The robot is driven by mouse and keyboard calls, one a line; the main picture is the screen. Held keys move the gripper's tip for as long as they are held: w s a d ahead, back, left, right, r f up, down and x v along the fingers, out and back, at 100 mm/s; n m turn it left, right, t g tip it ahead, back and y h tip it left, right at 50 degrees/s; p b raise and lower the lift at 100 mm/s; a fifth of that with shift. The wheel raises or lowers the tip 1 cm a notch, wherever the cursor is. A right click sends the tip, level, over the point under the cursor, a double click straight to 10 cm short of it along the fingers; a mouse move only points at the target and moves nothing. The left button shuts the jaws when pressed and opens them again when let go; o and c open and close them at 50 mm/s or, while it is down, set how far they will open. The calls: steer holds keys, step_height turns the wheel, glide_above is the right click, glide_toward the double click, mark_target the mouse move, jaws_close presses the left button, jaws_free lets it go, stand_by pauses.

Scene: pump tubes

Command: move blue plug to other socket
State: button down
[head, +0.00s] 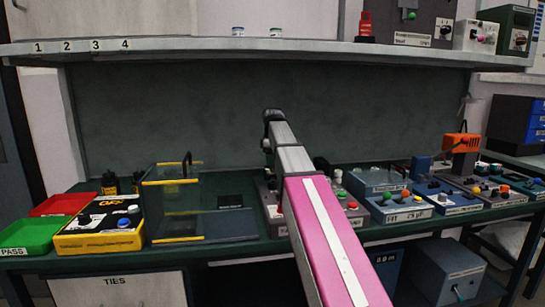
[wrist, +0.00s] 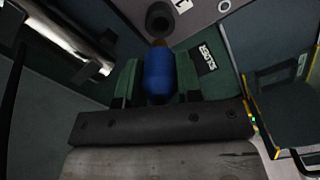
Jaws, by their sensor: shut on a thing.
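In the wrist view, my gripper (wrist: 159,92) is shut on the blue plug (wrist: 159,76), with a dark green finger on each side of it. The plug's brown tip points to the top of the picture. A dark round socket (wrist: 160,18) on a grey panel lies just beyond the tip. I cannot tell whether tip and socket touch. In the head view my pink and grey arm reaches over the bench, and the gripper, plug and sockets cannot be made out there.
A clear-walled box with yellow edges (head: 172,184) stands left of my arm. A yellow device (head: 95,228) and green tray (head: 30,232) are further left. Blue control boxes (head: 400,208) crowd the bench at right. A shelf (head: 200,51) runs above.

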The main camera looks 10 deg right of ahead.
mark_target(272, 171)
steer(key=shift+f, duration=1.55)
steer(key=shift+f, duration=1.85)
steer(key=c, duration=0.7)
jaws_free()
steer(key=shift+r, duration=0.1)
step_height(272, 171, up, 10)
steer(key=shift+f, duration=0.25)
steer(key=shift+r, duration=0.55)
